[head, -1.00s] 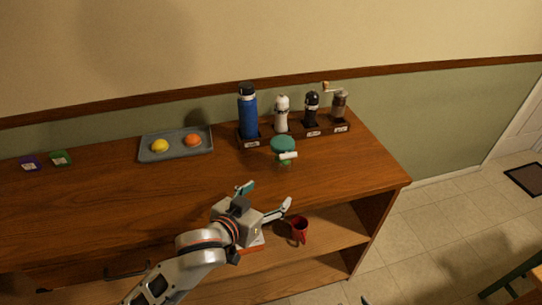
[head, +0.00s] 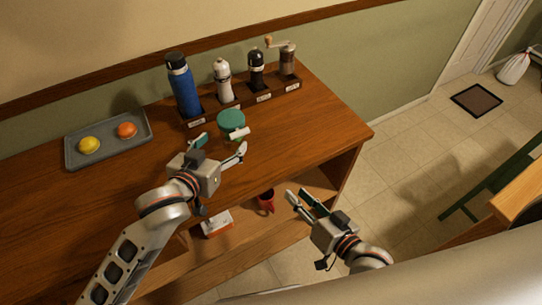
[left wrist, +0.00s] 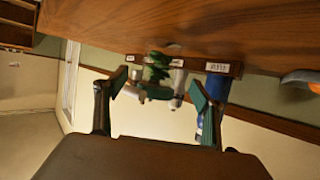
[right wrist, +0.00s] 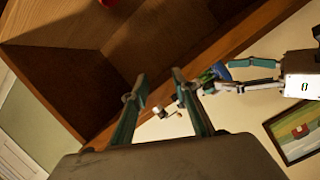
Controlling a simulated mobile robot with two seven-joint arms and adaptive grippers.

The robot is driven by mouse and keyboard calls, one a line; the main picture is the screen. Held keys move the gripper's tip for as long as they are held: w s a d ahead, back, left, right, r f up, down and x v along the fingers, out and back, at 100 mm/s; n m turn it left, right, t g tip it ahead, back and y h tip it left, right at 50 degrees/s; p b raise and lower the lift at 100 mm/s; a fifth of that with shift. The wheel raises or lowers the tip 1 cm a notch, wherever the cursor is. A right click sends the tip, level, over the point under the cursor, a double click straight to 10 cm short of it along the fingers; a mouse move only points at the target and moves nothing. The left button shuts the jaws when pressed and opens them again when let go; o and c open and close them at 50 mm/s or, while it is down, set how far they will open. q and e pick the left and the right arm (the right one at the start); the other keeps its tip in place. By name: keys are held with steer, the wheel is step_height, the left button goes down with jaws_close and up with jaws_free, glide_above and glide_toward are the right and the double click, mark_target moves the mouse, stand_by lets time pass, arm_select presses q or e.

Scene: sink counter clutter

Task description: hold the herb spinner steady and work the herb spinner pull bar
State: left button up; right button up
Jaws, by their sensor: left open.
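The herb spinner (head: 231,120) stands on the counter with a teal lid; its white pull bar (head: 240,132) sticks out at the front right. It also shows in the left wrist view (left wrist: 157,68), upside down between my fingers and beyond them, with green inside. My left gripper (head: 220,146) is open and empty, just in front of the spinner, its fingers pointing toward it. My right gripper (head: 298,193) is open and empty, out in front of the counter's right part and away from the spinner. The right wrist view shows its fingers (right wrist: 159,76) apart.
Behind the spinner a labelled rack (head: 228,104) holds a blue bottle (head: 184,88), a white mill (head: 222,80), a black mill (head: 256,70) and a crank grinder (head: 288,62). A grey tray (head: 108,138) with two round items lies left. A red mug (head: 266,200) stands on the lower shelf.

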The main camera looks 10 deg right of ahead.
mark_target(233, 132)
steer(key=w+a+r+m+y, duration=0.1)
steer(key=a+r+m+y, duration=0.1)
steer(key=r+m, duration=0.1)
steer(key=w+a+r+m+y, duration=0.2)
steer(key=r+m, duration=0.2)
steer(key=r, duration=0.1)
steer(key=w+a+r+m+y, duration=0.1)
steer(key=a+r+m, duration=0.1)
steer(key=r, duration=0.3)
steer(key=shift+w+m+t+y, duration=0.25)
steer(key=shift+m+t+y, duration=0.15)
steer(key=shift+m, duration=0.5)
arm_select(q)
steer(key=shift+x, duration=3.9)
